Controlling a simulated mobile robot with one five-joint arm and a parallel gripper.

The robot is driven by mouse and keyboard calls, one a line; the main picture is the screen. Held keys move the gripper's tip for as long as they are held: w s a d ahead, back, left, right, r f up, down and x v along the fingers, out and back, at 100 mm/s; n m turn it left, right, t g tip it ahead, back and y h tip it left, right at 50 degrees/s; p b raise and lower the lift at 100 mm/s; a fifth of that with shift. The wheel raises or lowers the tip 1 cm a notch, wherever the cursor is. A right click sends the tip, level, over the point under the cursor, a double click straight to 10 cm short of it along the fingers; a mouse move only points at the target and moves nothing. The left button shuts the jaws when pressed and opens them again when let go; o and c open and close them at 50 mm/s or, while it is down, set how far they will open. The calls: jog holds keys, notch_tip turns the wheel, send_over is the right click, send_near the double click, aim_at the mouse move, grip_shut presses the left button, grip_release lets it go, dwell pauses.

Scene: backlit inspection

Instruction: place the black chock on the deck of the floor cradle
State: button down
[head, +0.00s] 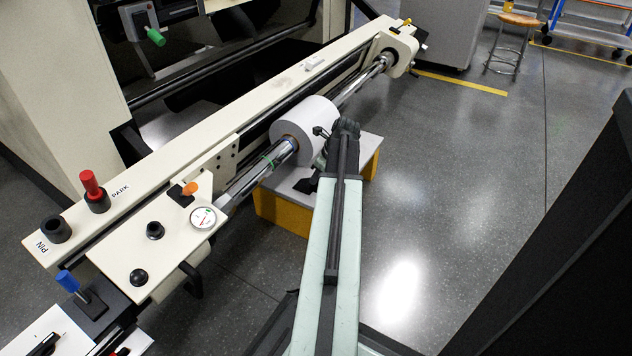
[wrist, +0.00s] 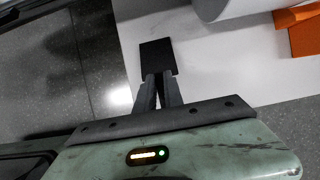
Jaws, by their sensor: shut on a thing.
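In the wrist view my gripper (wrist: 160,77) is shut on the black chock (wrist: 156,55), a flat dark block held at the fingertips. The chock shows over the left part of the pale deck (wrist: 215,75) of the floor cradle, near its edge. I cannot tell whether it touches the deck. In the head view the floor cradle (head: 283,213) has a grey top and yellow-orange sides, and stands on the floor under a white roll (head: 308,118). My arm hides part of the cradle there, and the gripper and chock cannot be made out clearly.
The white roll sits on a steel shaft (head: 353,88) along the cream machine beam (head: 232,112). In the wrist view an orange block (wrist: 300,32) lies on the deck at right, beside the roll. Open grey floor (head: 450,170) lies to the right of the cradle.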

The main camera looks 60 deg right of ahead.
jog(key=c, duration=1.5)
grip_release()
jog(key=shift+r, duration=0.1)
jog(key=shift+o, duration=0.2)
jog(key=shift+s, duration=0.1)
jog(key=p+v, duration=1.1)
jog(key=v, duration=0.1)
